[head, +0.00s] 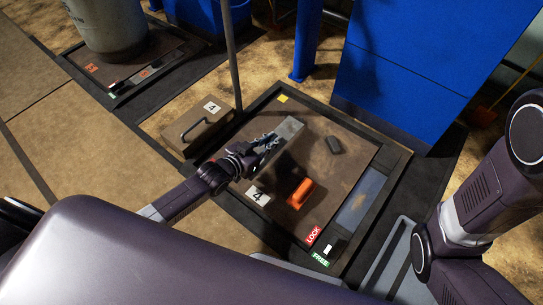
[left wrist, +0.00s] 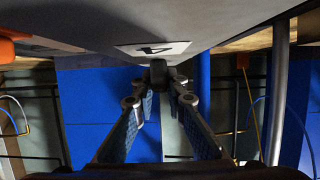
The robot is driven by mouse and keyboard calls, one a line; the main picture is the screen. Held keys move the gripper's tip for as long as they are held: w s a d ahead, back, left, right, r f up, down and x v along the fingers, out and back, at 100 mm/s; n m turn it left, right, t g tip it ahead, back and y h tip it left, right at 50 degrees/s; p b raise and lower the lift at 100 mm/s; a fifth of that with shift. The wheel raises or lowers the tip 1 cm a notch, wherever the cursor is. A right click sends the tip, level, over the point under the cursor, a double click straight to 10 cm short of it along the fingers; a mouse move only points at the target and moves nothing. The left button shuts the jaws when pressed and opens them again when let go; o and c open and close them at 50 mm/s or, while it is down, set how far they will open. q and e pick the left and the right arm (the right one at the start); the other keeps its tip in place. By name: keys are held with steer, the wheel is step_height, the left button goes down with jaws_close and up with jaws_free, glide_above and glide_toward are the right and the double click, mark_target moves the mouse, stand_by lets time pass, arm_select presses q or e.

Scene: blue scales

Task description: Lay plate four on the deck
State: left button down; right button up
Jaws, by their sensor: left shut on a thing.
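My left gripper (head: 262,146) is shut on a pale grey plate (head: 289,132), which it holds tilted over the brown deck (head: 350,165). A dark shadow falls on the deck beside it. In the left wrist view, the fingers (left wrist: 158,85) close on a dark piece under a broad grey surface (left wrist: 100,25) with an upside-down "4" label (left wrist: 152,48). The gripper hides part of the plate in the head view. A "4" label (head: 258,196) also lies at the deck's near left corner. My right gripper is out of view.
A brown slab (head: 190,137) with a handle and a "4" stands left. A pole (head: 231,55) and blue cabinet (head: 410,75) stand behind.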

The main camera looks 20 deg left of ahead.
arm_select(q)
steer(key=shift+f+b, duration=2)
steer(key=shift+f, duration=1)
steer(key=shift+r, duration=0.1)
steer(key=c, duration=2)
jaws_free()
steer(key=shift+f, duration=0.2)
steer(key=shift+o, duration=0.2)
steer(key=shift+r, duration=0.1)
